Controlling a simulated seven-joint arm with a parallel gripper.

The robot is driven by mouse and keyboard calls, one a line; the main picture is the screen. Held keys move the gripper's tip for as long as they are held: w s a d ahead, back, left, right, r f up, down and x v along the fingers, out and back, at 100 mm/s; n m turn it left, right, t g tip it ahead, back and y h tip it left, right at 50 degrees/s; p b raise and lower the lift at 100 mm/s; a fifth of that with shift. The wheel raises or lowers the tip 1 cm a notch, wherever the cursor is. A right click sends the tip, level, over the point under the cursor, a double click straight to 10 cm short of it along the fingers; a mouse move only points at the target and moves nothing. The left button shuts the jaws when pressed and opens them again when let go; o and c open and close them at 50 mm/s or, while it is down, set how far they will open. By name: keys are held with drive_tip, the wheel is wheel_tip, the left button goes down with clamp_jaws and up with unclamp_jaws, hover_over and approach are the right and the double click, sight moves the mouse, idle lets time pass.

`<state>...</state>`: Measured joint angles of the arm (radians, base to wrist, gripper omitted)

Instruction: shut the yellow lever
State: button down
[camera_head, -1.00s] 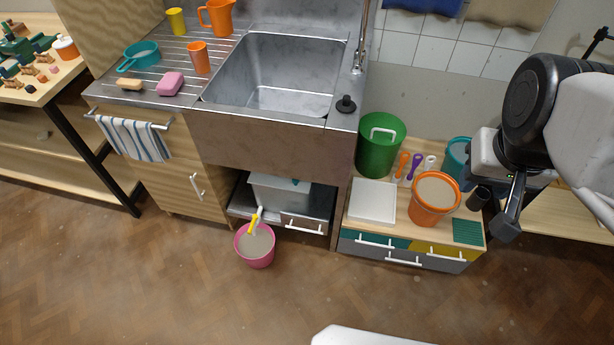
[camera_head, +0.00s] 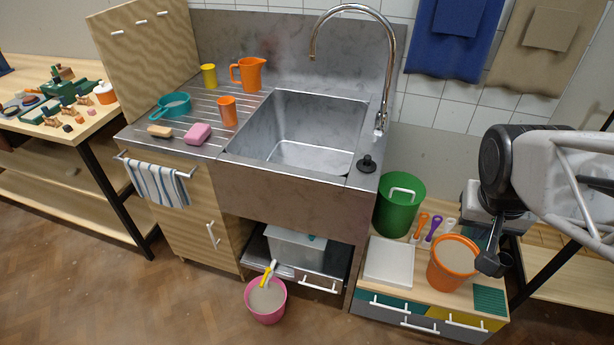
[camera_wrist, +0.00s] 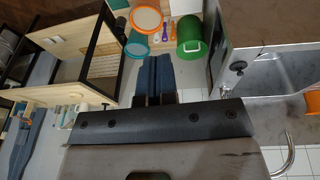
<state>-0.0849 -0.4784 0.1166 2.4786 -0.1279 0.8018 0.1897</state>
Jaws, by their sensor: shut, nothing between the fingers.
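The yellow lever (camera_head: 265,275) is small in the head view. It is on a short white spout under the sink, just above the pink bucket (camera_head: 266,303), which holds greyish contents. Its exact angle is too small to tell. My gripper (camera_head: 489,264) is at the right of the head view, beside the orange bucket (camera_head: 453,263) in the picture and far from the lever. In the wrist view, my gripper's dark fingers (camera_wrist: 158,72) are together with nothing between them. The lever does not show in the wrist view.
A grey box (camera_head: 297,246) sits under the sink (camera_head: 310,140). The floor left of the pink bucket is clear.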

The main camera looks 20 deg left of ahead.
drive_tip(key=w+a+f+n, duration=0.1)
drive_tip(key=w+a+f, duration=0.85)
drive_tip(key=f, duration=0.35)
drive_tip(key=w+a+f, duration=0.8)
drive_tip(key=a+f, duration=0.3)
drive_tip(key=f, duration=0.1)
drive_tip(key=a+f+g+y, duration=0.1)
drive_tip(key=a+f+y, duration=0.1)
drive_tip(key=a+f, duration=0.6)
drive_tip(key=a+f+y, duration=0.3)
drive_tip(key=a+f, duration=0.5)
drive_tip(key=f, duration=1)
drive_tip(key=a+f+g+y, duration=0.1)
drive_tip(key=a+f+y, duration=0.1)
drive_tip(key=a+f, duration=0.6)
drive_tip(key=shift+s+a+f+m+g+y, duration=0.2)
drive_tip(key=shift+a+f+m+g+y, duration=0.15)
drive_tip(key=shift+f, duration=2.45)
drive_tip(key=shift+a+f, duration=0.15)
approach(264, 281)
drive_tip(key=shift+x, duration=3.8)
